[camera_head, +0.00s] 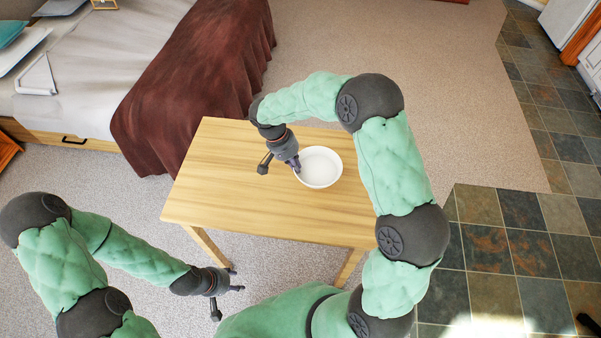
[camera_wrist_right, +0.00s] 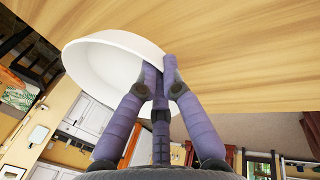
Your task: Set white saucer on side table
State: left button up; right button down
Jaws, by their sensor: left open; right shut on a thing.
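The white saucer (camera_head: 320,167) looks like a shallow round bowl and is over the middle of the wooden side table (camera_head: 215,180) in the head view. My right gripper (camera_head: 297,167) is shut on the saucer's left rim. In the right wrist view the purple fingers (camera_wrist_right: 160,85) pinch the rim of the saucer (camera_wrist_right: 95,65), close to the wooden tabletop (camera_wrist_right: 250,50). I cannot tell whether the saucer touches the table. My left gripper (camera_head: 228,290) is open and empty, low in front of the table's near left side.
A bed (camera_head: 100,60) with a dark red blanket (camera_head: 200,70) stands behind and left of the table. The tabletop around the saucer is bare. Carpet surrounds the table, with dark floor tiles (camera_head: 500,240) to the right.

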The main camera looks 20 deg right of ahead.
jog(key=shift+w+d+f, duration=0.15)
jog(key=shift+d+f, duration=0.75)
jog(key=shift+f, duration=0.25)
notch_tip(320, 180, down, 4)
jog(key=shift+d+r+b, duration=0.15)
jog(key=shift+r+b, duration=0.1)
jog(key=shift+b, duration=0.55)
jog(key=shift+r, duration=0.1)
jog(key=c, duration=1.8)
grip_release()
jog(key=shift+f, duration=0.2)
jog(key=shift+c, duration=0.2)
jog(key=o, duration=0.4)
jog(key=shift+o, duration=0.2)
jog(key=shift+r, duration=0.1)
